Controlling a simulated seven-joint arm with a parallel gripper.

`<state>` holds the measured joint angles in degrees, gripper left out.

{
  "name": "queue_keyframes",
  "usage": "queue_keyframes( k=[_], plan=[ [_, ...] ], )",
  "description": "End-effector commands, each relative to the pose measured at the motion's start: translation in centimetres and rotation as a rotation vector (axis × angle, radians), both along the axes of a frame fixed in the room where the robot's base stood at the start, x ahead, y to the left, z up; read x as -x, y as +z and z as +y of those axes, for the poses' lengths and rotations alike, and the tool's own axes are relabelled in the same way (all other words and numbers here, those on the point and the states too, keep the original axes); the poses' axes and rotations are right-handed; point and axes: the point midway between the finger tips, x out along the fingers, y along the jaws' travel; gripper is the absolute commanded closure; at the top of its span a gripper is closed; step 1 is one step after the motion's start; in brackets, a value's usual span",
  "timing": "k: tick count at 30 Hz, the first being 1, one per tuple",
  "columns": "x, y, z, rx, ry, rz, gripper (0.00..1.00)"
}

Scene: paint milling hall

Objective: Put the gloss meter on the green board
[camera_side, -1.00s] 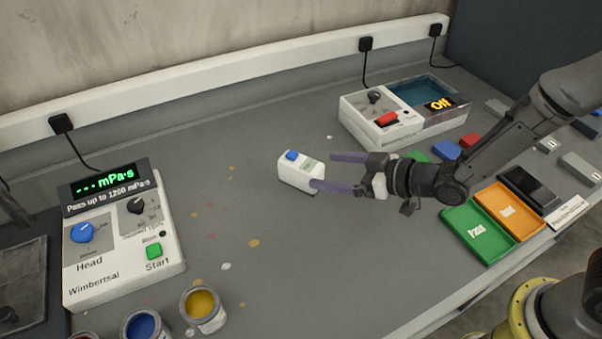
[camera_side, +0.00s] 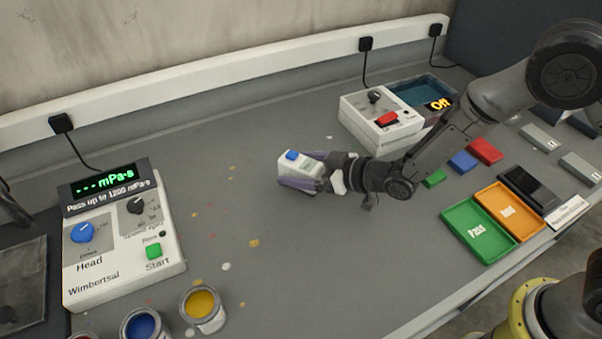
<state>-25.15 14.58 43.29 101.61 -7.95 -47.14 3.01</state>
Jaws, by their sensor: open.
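The gloss meter looks to be the small white box with a blue button on top (camera_side: 299,163), standing on the grey bench in the middle of the picture. My gripper (camera_side: 302,170) is low over the bench, its purple fingers open on both sides of the white box. The near finger hides part of the box's lower side, and I cannot tell whether the fingers touch it. The green board looks to be the small flat green piece (camera_side: 434,178) right of my gripper's wrist, partly hidden by my arm.
A blue piece (camera_side: 463,161) and a red piece (camera_side: 486,150) lie beyond the green one. A green tray marked Pass (camera_side: 456,217) and an orange tray (camera_side: 489,193) sit at right. A white bath unit (camera_side: 380,125) stands behind, a viscometer (camera_side: 120,240) and paint cans (camera_side: 203,308) at left.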

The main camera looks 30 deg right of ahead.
Motion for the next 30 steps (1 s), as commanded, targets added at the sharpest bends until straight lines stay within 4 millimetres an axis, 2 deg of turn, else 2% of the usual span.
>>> queue_keyframes(
  k=[2, 3, 18, 30],
  plan=[
    [0.02, 0.02, 0.0, 0.0, 0.0, 0.0, 0.07],
    [0.02, 0.02, -0.01, 0.0, 0.0, 0.0, 0.11],
    [0.04, 0.03, -0.03, 0.0, 0.0, 0.0, 1.0],
    [-0.07, 0.31, 0.03, -0.002, 0.0, -0.006, 1.0]
  ],
)
